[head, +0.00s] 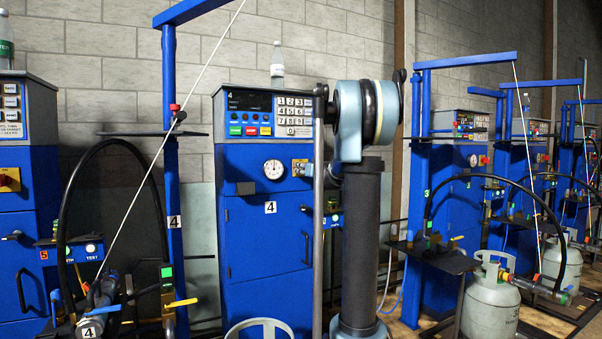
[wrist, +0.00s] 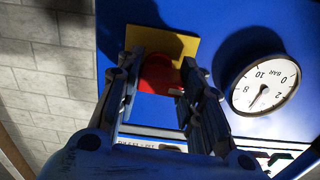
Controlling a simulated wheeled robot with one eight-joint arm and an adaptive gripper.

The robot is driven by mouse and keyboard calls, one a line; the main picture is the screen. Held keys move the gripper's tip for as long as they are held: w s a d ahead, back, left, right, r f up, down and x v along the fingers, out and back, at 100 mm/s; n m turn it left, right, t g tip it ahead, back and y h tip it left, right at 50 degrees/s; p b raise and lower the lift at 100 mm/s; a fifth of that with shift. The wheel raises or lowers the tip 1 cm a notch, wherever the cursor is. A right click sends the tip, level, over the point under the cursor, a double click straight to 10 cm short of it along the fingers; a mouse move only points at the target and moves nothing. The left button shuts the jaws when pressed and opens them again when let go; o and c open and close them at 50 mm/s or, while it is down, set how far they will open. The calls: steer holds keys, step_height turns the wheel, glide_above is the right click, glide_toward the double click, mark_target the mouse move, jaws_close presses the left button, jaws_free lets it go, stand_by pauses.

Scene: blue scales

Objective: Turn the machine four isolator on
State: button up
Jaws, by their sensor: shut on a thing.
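Machine four (head: 262,238) is the blue cabinet in the middle of the head view, with a number 4 label, a keypad panel and a round gauge (head: 273,169). In the wrist view its isolator shows as a red knob (wrist: 157,72) on a yellow plate (wrist: 172,42), beside the gauge (wrist: 265,84). My gripper (wrist: 161,88) is shut on the red knob, one finger on each side. The fingers hide part of the knob, so I cannot tell its turned position.
A blue post with a cable and hose (head: 172,220) stands left of machine four. Another blue cabinet (head: 28,220) is at the far left. More machines and a grey gas cylinder (head: 490,305) stand right. A bottle (head: 277,65) is on machine four.

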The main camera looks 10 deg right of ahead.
steer(key=m, duration=0.4)
steer(key=shift+d, duration=0.1)
steer(key=m, duration=0.5)
steer(key=shift+d, duration=0.1)
steer(key=m, duration=0.4)
steer(key=shift+d, duration=0.1)
steer(key=shift+d+f+m, duration=0.1)
steer(key=shift+f+m, duration=0.05)
steer(key=shift+m, duration=1.95)
steer(key=o, duration=1)
steer(key=shift+o, duration=0.3)
